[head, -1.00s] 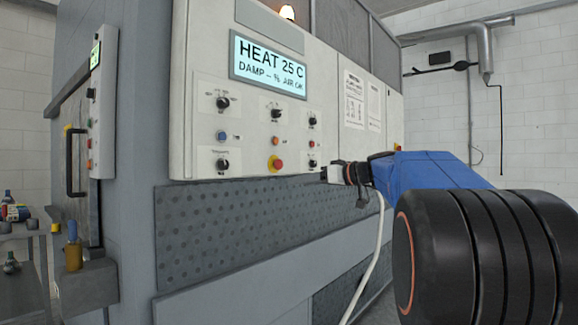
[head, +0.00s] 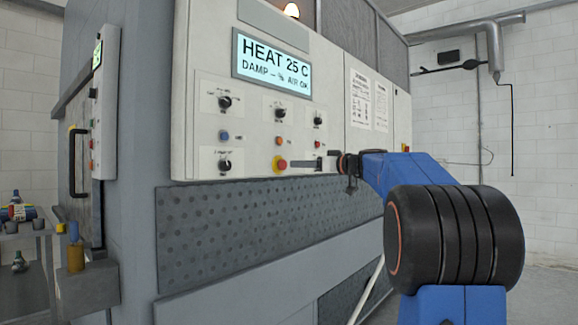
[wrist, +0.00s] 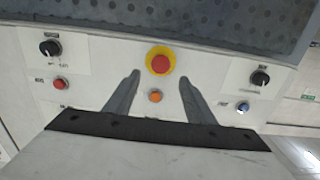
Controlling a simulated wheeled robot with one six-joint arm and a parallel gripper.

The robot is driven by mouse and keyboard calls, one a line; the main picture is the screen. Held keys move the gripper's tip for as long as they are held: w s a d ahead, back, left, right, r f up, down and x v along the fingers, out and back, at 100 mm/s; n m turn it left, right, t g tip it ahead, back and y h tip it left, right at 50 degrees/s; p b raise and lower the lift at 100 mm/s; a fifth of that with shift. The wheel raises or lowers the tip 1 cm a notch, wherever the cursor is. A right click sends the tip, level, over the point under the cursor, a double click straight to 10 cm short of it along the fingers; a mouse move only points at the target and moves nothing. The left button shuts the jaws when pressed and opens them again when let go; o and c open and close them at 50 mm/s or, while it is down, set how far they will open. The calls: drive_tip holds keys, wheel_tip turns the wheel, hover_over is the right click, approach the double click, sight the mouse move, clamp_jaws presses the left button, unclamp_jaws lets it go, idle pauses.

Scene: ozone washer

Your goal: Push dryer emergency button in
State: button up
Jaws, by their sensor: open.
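The emergency button is a red mushroom head on a yellow ring, low on the dryer's white control panel. It shows in the head view (head: 280,164) and at the top middle of the wrist view (wrist: 160,63). My gripper (head: 304,163) is close to the panel, just right of the button in the head view. In the wrist view my gripper (wrist: 158,88) is open, with its two fingers apart and nothing between them but panel. The button appears beyond and between the fingertips, apart from both. An orange button (wrist: 155,97) lies between the fingers.
The panel has a lit display (head: 272,62) reading HEAT 25 C. Black knobs (head: 225,165) and small coloured buttons surround the emergency button. A dark dimpled panel (head: 270,225) lies below. A cart with bottles (head: 20,212) stands at the far left.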

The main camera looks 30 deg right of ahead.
sight(284, 164)
drive_tip(key=x, duration=0.7)
drive_tip(key=shift+w+a, duration=0.1)
drive_tip(key=shift+w, duration=0.05)
